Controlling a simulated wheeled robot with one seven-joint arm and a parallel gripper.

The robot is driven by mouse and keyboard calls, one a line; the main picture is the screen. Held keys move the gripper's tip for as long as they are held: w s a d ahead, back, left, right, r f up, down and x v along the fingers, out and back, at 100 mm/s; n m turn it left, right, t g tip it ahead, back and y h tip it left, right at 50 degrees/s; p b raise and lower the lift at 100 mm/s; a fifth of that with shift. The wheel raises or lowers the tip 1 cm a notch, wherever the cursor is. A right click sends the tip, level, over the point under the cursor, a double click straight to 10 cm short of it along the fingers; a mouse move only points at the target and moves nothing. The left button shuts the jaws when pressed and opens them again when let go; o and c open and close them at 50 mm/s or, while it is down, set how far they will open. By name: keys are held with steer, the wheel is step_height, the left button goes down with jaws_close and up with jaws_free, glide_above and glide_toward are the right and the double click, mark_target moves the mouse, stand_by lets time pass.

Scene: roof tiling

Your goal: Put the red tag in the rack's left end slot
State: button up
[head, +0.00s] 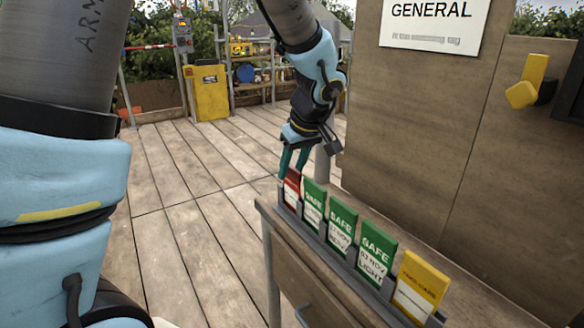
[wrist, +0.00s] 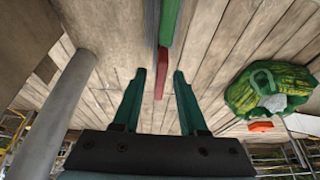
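The red tag (head: 291,188) stands at the left end of the grey rack (head: 322,238), with its lower part at the end slot. It looks slightly tilted. My gripper (head: 294,160) is just above the tag, fingertips near its top edge. In the wrist view my gripper (wrist: 160,78) is open, and the red tag (wrist: 161,75) shows edge-on between the teal fingers with a gap on each side. How deep the tag sits in its slot is hard to tell.
Several green tags, the nearest to red one here (head: 314,200), and a yellow tag (head: 419,285) fill the rack to the right. The rack stands on a wooden cabinet (head: 300,262). A board wall (head: 430,130) rises behind. A grey post (wrist: 52,115) stands left of my gripper.

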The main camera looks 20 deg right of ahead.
steer(key=shift+o, duration=0.2)
steer(key=a+v, duration=0.1)
steer(key=v, duration=1)
steer(key=a+f+m+g+p, duration=0.1)
steer(key=a+f+p, duration=0.2)
steer(key=a, duration=1.2)
steer(key=a+f+m+g+h+p, duration=0.1)
steer(key=a+f+m+p, duration=0.1)
steer(key=a, duration=1.3)
steer(key=shift+f+g+p, duration=0.4)
steer(key=shift+f+p, duration=0.1)
steer(key=shift+p, duration=0.45)
